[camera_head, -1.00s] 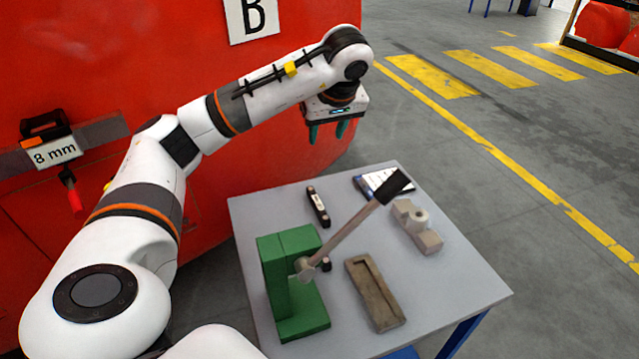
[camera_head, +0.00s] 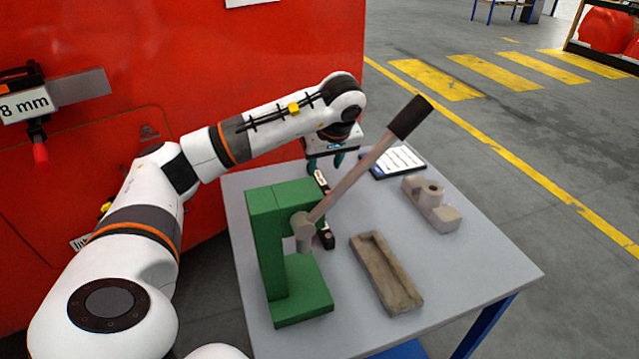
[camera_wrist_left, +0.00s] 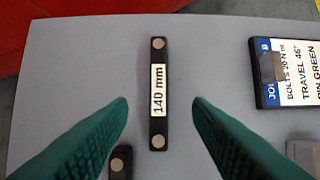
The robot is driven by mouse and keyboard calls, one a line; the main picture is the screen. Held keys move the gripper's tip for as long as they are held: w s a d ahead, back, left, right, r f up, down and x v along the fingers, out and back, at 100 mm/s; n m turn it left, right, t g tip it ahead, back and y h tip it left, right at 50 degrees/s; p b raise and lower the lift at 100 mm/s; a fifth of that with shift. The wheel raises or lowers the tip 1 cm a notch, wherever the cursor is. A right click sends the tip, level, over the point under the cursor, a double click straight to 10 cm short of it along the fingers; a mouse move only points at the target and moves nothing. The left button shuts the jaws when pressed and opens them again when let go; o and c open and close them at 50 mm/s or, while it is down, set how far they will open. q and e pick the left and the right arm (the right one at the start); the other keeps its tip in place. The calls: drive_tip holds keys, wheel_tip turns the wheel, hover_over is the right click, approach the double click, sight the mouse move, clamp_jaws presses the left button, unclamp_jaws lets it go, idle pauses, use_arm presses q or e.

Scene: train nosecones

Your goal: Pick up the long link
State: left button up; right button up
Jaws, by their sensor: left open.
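The long link is a black bar with a round metal dot at each end and a "140 mm" label. It lies flat on the grey table, upright in the left wrist view (camera_wrist_left: 158,120), and shows partly in the head view (camera_head: 321,181) behind the press lever. My left gripper (camera_head: 325,164) is open and empty above it. In the left wrist view its green fingers (camera_wrist_left: 160,103) stand on either side of the link, apart from it. A second black link (camera_wrist_left: 119,163) lies to its lower left, partly hidden by a finger. My right gripper is not in view.
A green press (camera_head: 290,255) with a long raised lever (camera_head: 355,180) stands close in front of the link. A tablet (camera_head: 397,162), a grey block with a boss (camera_head: 432,205) and a brown tray (camera_head: 385,275) lie to the right. The table's (camera_head: 480,265) right front is clear.

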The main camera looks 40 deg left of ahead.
sight(319, 177)
use_arm(q)
drive_tip(key=x, duration=0.6)
drive_tip(key=shift+a, duration=0.2)
drive_tip(key=shift+r, duration=0.1)
clamp_jaws()
